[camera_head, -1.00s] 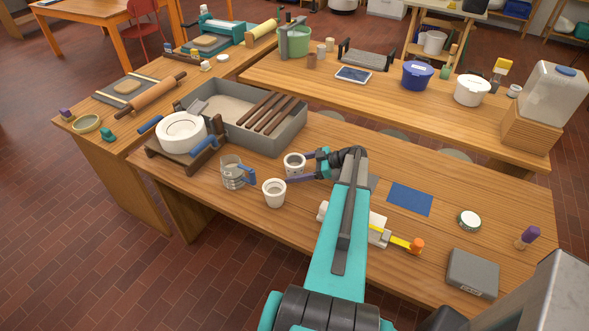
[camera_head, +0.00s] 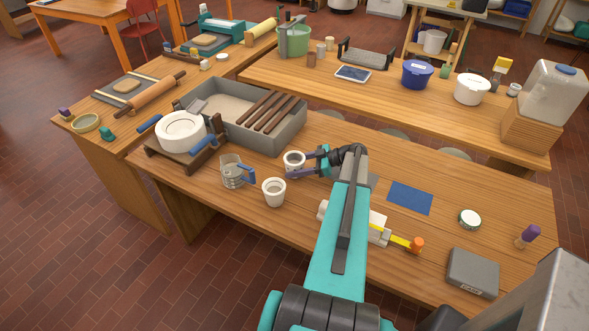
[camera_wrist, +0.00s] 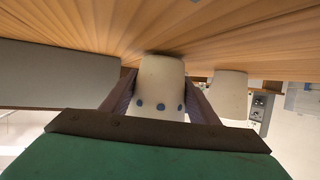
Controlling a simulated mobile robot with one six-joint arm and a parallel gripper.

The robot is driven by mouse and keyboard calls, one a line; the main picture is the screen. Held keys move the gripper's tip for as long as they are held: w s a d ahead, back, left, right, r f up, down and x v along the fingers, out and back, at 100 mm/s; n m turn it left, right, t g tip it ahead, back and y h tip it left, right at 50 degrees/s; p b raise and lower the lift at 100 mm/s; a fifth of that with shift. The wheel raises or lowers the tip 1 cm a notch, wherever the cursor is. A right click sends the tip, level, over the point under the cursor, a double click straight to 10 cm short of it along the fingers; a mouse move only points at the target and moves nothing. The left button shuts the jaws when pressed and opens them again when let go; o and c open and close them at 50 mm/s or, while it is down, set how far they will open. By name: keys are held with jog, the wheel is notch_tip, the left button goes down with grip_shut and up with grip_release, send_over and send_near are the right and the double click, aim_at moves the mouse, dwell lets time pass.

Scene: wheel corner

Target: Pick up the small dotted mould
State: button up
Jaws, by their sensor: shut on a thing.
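The small dotted mould (camera_wrist: 158,88) is a pale, cup-like piece with a row of blue dots, seen large in the wrist view between my two fingers. In the head view it shows as a white cup (camera_head: 293,158) with a dark opening. My gripper (camera_head: 296,166) is shut on it, one finger on each side. The mould is upright and close to the table top; I cannot tell whether it touches the wood. A second white mould (camera_head: 273,192) stands just in front of it and also shows in the wrist view (camera_wrist: 229,94).
Behind are a grey tray (camera_head: 290,137) with brown bars and a white wheel (camera_head: 182,131). A blue mat (camera_head: 410,198) and a grey box (camera_head: 472,273) lie to the right.

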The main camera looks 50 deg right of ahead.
notch_tip(320, 180, up, 9)
jog(key=b, duration=0.3)
jog(key=shift+r+b, duration=0.2)
jog(key=shift+b, duration=0.15)
dwell(0.7)
